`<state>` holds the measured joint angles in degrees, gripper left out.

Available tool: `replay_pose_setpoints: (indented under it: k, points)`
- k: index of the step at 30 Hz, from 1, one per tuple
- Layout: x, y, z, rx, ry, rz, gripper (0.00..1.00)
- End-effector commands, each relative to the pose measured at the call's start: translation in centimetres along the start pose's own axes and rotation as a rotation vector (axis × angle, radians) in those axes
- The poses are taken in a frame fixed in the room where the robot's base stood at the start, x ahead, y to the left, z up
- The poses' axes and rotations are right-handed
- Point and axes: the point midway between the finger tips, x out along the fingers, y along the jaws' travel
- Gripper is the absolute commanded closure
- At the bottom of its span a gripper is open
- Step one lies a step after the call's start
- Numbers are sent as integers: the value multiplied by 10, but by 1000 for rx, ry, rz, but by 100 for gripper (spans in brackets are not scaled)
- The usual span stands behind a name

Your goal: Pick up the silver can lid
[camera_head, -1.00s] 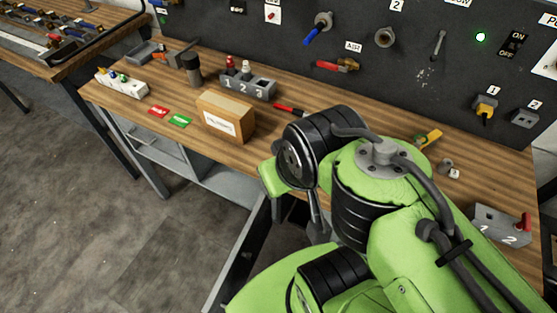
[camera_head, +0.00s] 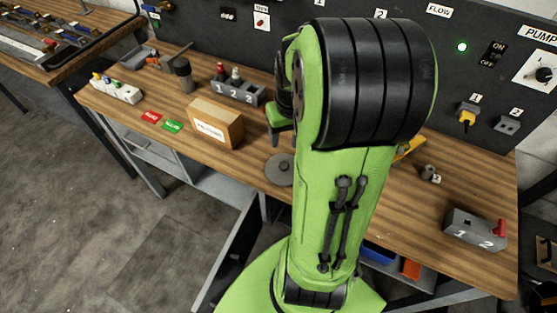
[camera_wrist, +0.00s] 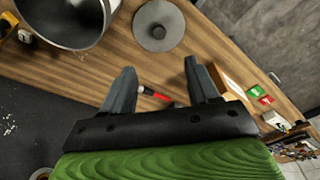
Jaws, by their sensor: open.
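The silver can lid (camera_head: 279,170) lies flat on the wooden bench near its front edge, just left of my arm. It is a grey disc with a small knob in the middle. In the wrist view the lid (camera_wrist: 150,38) lies beyond my fingertips, apart from them. My gripper (camera_wrist: 160,72) is open with nothing between its fingers. In the head view my arm hides most of the gripper. A large silver can (camera_wrist: 65,22) stands left of the lid in the wrist view; my arm hides it in the head view.
A cardboard box (camera_head: 215,124) stands left of the lid. A numbered grey holder (camera_head: 236,92) stands behind the box, another (camera_head: 474,229) at the right. The dark panel (camera_head: 330,20) rises along the back.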

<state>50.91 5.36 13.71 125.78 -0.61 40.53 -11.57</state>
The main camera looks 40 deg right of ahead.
Motion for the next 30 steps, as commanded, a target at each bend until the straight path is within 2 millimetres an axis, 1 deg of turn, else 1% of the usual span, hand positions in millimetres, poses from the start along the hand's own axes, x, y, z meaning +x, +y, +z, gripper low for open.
replay_pose_setpoints:
  k: [2, 9, 12, 17, 21, 24, 26, 30]
  points:
    - [13, 1, 0, 2, -5, -4, 40]
    - [75, 0, 2, 1, -8, -4, 40]
    - [95, 0, 1, 2, -6, -3, 40]
    - [112, 0, 0, 1, -4, -3, 40]
    - [140, 2, -1, 1, -6, -5, 40]
    - [154, 2, -2, 1, -4, -3, 40]
    - [158, 2, -2, 1, -2, -3, 40]
    - [158, 3, -2, 1, -1, -1, 40]
